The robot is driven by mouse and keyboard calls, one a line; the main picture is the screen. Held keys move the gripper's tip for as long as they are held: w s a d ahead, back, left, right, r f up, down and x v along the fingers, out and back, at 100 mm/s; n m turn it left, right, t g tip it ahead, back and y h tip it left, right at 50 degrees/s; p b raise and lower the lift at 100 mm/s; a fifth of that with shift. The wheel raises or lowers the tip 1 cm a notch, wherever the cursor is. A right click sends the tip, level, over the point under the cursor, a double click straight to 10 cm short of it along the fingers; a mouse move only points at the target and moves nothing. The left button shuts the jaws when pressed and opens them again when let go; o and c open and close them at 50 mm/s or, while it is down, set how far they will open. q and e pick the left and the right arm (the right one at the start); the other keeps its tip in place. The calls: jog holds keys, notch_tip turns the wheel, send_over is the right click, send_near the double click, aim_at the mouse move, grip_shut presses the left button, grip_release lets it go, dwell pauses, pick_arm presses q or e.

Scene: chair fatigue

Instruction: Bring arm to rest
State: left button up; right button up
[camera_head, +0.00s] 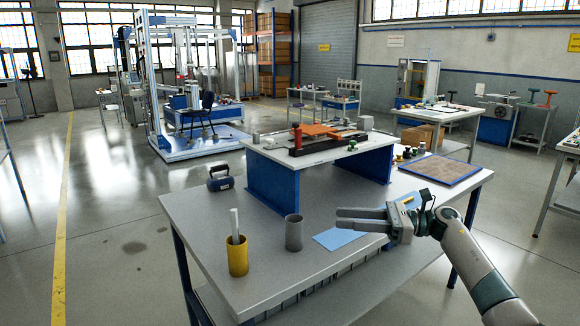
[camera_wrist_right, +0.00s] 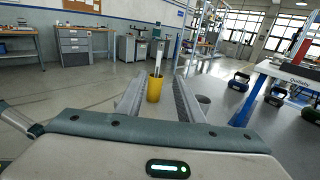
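My right gripper (camera_head: 362,220) reaches in from the right in the head view, above the front right part of the grey workbench (camera_head: 200,212). Its two fingers point left and stand apart, with nothing between them. In the right wrist view its fingers (camera_wrist_right: 158,98) also stand apart, and a yellow cup (camera_wrist_right: 155,88) shows beyond them. My left arm and gripper are not in view.
On the bench stand the yellow cup (camera_head: 237,258) with a pale stick in it, a grey cup (camera_head: 294,233), a dark blue handled object (camera_head: 220,178) and a blue sheet (camera_head: 338,238). A raised blue-legged shelf (camera_head: 272,187) stands behind. Open floor (camera_head: 110,240) lies left.

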notch_tip(320, 180, down, 21)
jog(key=m+t+h, duration=0.2)
jog(key=m+t, duration=0.9)
jog(key=m, duration=0.8)
jog(key=s+d+f+m+t+h, duration=0.15)
jog(key=s+f+m+h, duration=0.35)
jog(key=f+m, duration=0.5)
jog(key=s+d+f+m+h, duration=0.2)
jog(key=s+f+m+h, duration=0.35)
jog(key=f, duration=0.85)
jog(key=s+d+f+m+g+h, duration=0.3)
jog(key=s+f+m, duration=0.7)
jog(key=s+f, duration=0.9)
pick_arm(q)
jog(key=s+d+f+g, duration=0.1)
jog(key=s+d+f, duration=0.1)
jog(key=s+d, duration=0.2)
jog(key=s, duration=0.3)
pick_arm(e)
jog(key=s+a+f+m+g, duration=0.1)
jog(key=s+f+m+g, duration=0.1)
jog(key=s, duration=0.8)
jog(key=s+a+f+m+g, duration=0.1)
jog(key=s+f+m+g, duration=0.2)
jog(key=s+f, duration=0.4)
jog(key=s+g+h, duration=0.1)
jog(key=s, duration=0.3)
jog(key=shift+a+f+g, duration=0.2)
jog(key=shift+a+g, duration=0.1)
jog(key=shift+g, duration=0.05)
